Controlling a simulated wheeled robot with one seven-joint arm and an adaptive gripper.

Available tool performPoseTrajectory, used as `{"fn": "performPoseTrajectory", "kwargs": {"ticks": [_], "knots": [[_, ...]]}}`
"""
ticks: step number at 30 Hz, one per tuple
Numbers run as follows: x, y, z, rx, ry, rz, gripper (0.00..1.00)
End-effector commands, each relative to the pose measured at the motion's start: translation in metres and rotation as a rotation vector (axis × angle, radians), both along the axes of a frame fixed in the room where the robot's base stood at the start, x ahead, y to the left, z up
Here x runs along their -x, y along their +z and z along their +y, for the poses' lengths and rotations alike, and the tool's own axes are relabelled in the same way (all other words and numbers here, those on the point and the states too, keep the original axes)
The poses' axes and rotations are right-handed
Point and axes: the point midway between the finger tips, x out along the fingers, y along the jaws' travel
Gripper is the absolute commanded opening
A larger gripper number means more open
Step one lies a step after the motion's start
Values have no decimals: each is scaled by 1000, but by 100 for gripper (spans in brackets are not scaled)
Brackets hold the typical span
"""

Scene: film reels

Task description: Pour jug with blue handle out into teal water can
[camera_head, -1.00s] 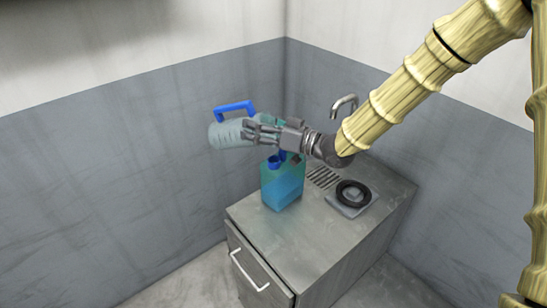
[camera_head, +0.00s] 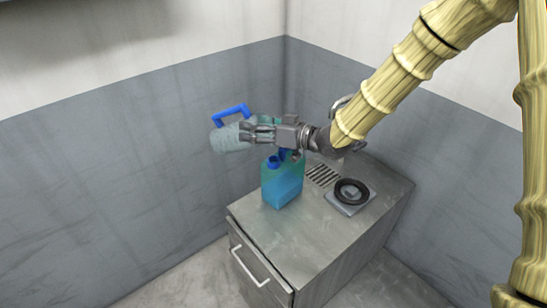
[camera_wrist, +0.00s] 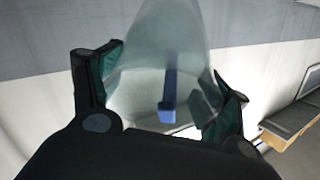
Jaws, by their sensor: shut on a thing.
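The clear jug with the blue handle (camera_head: 222,139) is tipped on its side above the cabinet, its blue handle (camera_head: 232,113) on the upper side. My gripper (camera_head: 262,134) is shut on the jug, with fingers on either side of it. In the wrist view the jug (camera_wrist: 165,60) lies between my fingers, and a blue part shows through its clear wall. The teal water can (camera_head: 282,183) stands upright on the cabinet below my gripper, with blue liquid inside and a blue neck at its top. My gripper partly hides the jug's right end.
The grey metal cabinet (camera_head: 300,238) stands in the room's corner with a drain grille (camera_head: 322,175) and a scale-like plate with a black ring (camera_head: 351,191) to the can's right. A tap stands behind my arm. The front worktop is clear.

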Motion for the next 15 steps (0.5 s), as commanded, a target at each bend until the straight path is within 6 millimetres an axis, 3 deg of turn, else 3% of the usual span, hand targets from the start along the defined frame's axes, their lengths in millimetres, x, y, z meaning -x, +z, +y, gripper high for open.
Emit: {"fn": "performPoseTrajectory", "kwargs": {"ticks": [15], "knots": [[-1,1,4,67,1,26,6]]}}
